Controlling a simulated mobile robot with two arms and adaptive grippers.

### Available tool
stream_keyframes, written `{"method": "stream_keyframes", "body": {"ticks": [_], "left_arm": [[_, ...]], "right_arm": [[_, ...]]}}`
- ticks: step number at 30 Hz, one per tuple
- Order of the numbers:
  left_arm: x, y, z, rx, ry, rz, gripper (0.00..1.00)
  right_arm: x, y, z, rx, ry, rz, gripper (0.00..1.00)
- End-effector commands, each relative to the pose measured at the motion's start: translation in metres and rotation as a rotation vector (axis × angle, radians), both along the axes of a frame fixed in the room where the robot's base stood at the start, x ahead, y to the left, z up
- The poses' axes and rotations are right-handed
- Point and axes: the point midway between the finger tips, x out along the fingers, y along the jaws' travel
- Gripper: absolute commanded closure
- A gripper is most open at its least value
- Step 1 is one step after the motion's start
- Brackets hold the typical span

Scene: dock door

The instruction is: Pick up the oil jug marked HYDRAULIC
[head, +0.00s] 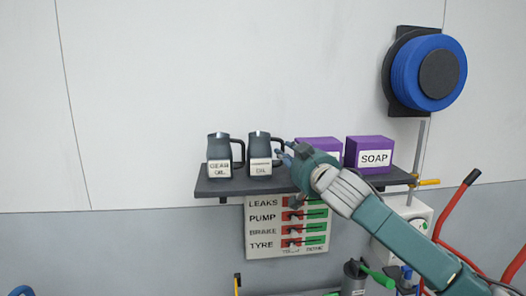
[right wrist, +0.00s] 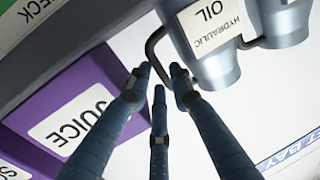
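The oil jug marked HYDRAULIC (right wrist: 208,35) is dark grey, with a white label and a side handle. My right gripper (head: 284,150) is at the handle side of this jug. In the right wrist view its three fingers (right wrist: 159,76) are spread, with the tips close to the jug's handle (right wrist: 152,45); contact cannot be told. My left gripper is not in view.
A purple JUICE box (right wrist: 72,122), partly behind my gripper in the head view, and a purple SOAP box (head: 369,153) stand right. A label board (head: 262,228) hangs below; a blue reel (head: 425,72) is above right.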

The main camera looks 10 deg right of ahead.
Motion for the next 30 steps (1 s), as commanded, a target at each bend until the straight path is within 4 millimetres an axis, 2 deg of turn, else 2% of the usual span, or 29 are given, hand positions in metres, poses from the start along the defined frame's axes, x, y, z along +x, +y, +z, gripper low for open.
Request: {"method": "stream_keyframes", "body": {"ticks": [7, 10, 23, 30], "left_arm": [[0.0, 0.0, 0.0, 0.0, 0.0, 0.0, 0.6], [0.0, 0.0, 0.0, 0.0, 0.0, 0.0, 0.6], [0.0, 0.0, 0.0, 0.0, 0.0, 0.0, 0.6], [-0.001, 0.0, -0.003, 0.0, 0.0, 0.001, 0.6]], "right_arm": [[0.001, 0.0, 0.0, 0.0, -0.001, 0.0, 0.81], [0.001, 0.0, -0.001, 0.0, -0.001, 0.0, 1.0], [0.001, 0.0, 0.002, 0.002, -0.004, 0.0, 1.0], [0.001, 0.0, 0.01, 0.002, -0.006, -0.001, 1.0]]}}
